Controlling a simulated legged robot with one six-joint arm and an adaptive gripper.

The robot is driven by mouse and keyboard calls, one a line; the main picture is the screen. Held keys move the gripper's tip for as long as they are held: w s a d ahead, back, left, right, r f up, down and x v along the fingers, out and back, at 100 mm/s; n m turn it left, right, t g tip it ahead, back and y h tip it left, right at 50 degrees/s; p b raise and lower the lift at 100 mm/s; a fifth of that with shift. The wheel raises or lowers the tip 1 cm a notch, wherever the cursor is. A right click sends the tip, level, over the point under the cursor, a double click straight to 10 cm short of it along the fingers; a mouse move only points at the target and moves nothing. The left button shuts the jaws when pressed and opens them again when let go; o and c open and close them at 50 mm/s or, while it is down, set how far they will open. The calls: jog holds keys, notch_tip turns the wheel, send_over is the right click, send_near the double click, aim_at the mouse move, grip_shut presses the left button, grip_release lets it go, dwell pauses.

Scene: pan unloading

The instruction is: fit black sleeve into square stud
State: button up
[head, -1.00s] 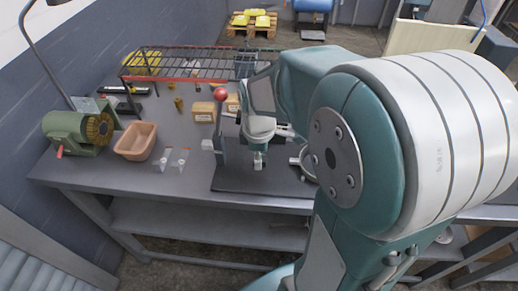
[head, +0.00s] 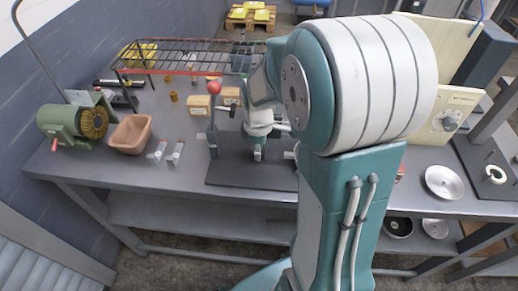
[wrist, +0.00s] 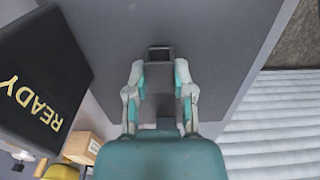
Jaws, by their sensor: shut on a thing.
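My gripper (head: 257,151) is low over the dark board on the bench, left of my arm's big upper link. In the wrist view its two fingers (wrist: 160,98) are closed in on a dark, square-ended piece, the black sleeve (wrist: 159,80). The sleeve sticks out past the fingertips, and its far end shows as a dark square frame. In the head view the sleeve is too small to make out. I cannot pick out the square stud in either view, so I cannot tell whether the sleeve touches it.
A red-knobbed lever (head: 214,87) stands close left of my gripper. A tan bin (head: 131,134), green motor (head: 72,122) and wire rack (head: 185,58) are on the bench. A metal bowl (head: 444,181) lies right.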

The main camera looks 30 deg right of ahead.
aim_at(286, 154)
jog(key=shift+s+d, duration=0.6)
jog(key=shift+d, duration=0.3)
jog(key=shift+s+d, duration=0.6)
jog(key=shift+d, duration=0.3)
jog(key=shift+s+d, duration=0.45)
jog(key=shift+d, duration=0.2)
jog(key=shift+s+d, duration=0.45)
jog(key=shift+d, duration=0.15)
dwell(1.4)
jog(key=o, duration=0.9)
notch_tip(286, 154, up, 12)
dwell(0.5)
